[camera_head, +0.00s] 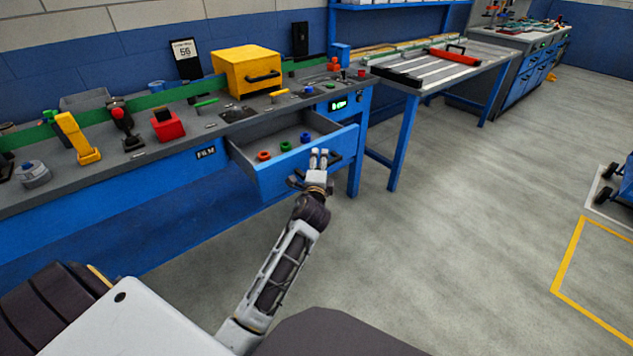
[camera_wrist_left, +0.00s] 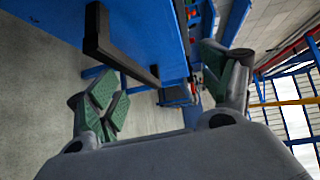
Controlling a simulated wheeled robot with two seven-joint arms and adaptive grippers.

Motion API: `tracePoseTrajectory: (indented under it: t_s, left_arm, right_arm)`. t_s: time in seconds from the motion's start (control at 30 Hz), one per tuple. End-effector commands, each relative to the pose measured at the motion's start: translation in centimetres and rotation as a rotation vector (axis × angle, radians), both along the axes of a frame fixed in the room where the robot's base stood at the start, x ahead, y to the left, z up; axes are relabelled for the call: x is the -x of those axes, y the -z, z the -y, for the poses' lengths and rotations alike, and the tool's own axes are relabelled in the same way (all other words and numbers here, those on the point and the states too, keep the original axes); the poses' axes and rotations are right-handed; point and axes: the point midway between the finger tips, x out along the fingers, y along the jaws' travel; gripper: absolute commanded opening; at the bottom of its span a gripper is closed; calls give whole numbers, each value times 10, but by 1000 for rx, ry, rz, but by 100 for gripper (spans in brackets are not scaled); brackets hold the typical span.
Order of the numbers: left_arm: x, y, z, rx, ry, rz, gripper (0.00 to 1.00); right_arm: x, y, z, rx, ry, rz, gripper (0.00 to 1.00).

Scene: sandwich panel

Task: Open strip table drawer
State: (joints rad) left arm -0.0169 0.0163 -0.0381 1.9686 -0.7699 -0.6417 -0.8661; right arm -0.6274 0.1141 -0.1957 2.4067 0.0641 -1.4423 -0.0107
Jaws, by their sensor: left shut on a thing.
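The blue drawer (camera_head: 275,176) of the workbench is pulled out, and its grey inside shows. Several small coloured rings and pieces, including a red ring (camera_head: 264,156) and a green ring (camera_head: 286,146), lie in it. In the left wrist view, the handle (camera_wrist_left: 118,52) runs between the green-padded fingers of the gripper (camera_wrist_left: 163,85). The gripper partly hides the handle in the head view. My right gripper is not in view.
The workbench top (camera_head: 222,124) carries a yellow box (camera_head: 246,70), a red block (camera_head: 167,125) and several tools. A blue-legged table with a slatted top (camera_head: 440,67) stands beyond it to the right. The grey floor (camera_head: 460,220) right of the drawer is clear.

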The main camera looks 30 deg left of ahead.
Motion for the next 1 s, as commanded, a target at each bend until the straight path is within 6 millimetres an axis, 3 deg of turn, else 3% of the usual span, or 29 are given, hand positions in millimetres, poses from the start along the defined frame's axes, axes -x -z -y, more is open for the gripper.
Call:
tracePoseTrajectory:
  t_s: [0.03,0.17,0.23,1.0]
  left_arm:
    - [1,-23,2,-15,6,39,61]
    - [6,-23,4,-15,5,38,57]
    - [9,-22,5,-12,4,36,36]
    - [40,-14,17,-4,2,23,36]
  right_arm:
    - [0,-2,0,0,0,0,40]
    - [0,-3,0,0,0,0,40]
    - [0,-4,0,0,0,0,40]
    - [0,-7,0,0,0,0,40]
